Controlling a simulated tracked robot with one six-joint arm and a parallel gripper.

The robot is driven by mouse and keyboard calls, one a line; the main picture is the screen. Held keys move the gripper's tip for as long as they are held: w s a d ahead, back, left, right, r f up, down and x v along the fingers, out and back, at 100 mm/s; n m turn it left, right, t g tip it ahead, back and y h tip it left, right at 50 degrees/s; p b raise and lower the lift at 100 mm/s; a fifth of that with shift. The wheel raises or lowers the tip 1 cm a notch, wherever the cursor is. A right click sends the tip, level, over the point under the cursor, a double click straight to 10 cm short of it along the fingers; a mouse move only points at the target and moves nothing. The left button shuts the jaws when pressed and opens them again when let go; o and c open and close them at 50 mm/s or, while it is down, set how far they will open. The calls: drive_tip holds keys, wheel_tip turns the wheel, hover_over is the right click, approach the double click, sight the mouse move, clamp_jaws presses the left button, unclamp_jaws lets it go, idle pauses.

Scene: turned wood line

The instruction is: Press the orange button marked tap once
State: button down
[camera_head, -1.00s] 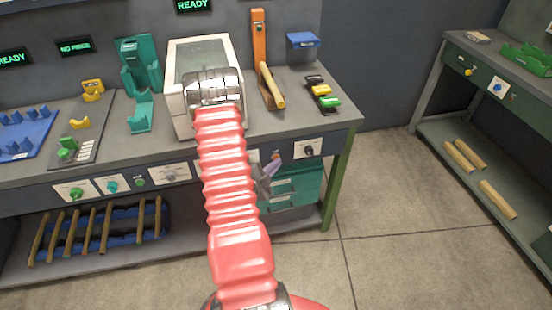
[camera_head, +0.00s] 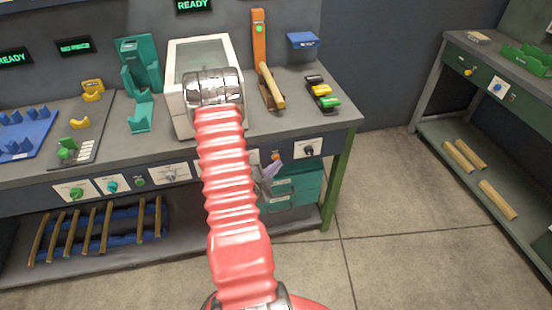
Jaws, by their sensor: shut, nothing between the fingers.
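The orange button (camera_head: 276,157) sits on the front panel under the bench edge, right of my red arm. Its marking is too small to read. My gripper (camera_head: 271,168) shows as a small grey-purple shape just below and left of the button, partly hidden behind my arm. Its fingers look shut and empty. The tips are close to the button; I cannot tell whether they touch it. An orange upright stand (camera_head: 259,48) on the bench has a bright green lamp near its top and a wooden piece (camera_head: 271,86) leaning at its foot.
A white-framed machine with a window (camera_head: 203,60) stands behind my arm. Other knobs, green (camera_head: 76,194), teal (camera_head: 112,187) and black (camera_head: 308,149), line the panel. A teal drawer unit (camera_head: 303,185) is below. The floor to the right is clear up to a second bench (camera_head: 447,80).

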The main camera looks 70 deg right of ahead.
drive_tip(key=shift+s+a, duration=0.15)
drive_tip(key=shift+a, duration=0.15)
drive_tip(key=s+a, duration=0.1)
drive_tip(key=a, duration=0.1)
drive_tip(key=s+a, duration=0.1)
drive_tip(key=a, duration=0.1)
drive_tip(key=shift+s, duration=0.2)
idle(0.5)
drive_tip(key=shift+s, duration=0.1)
idle(0.8)
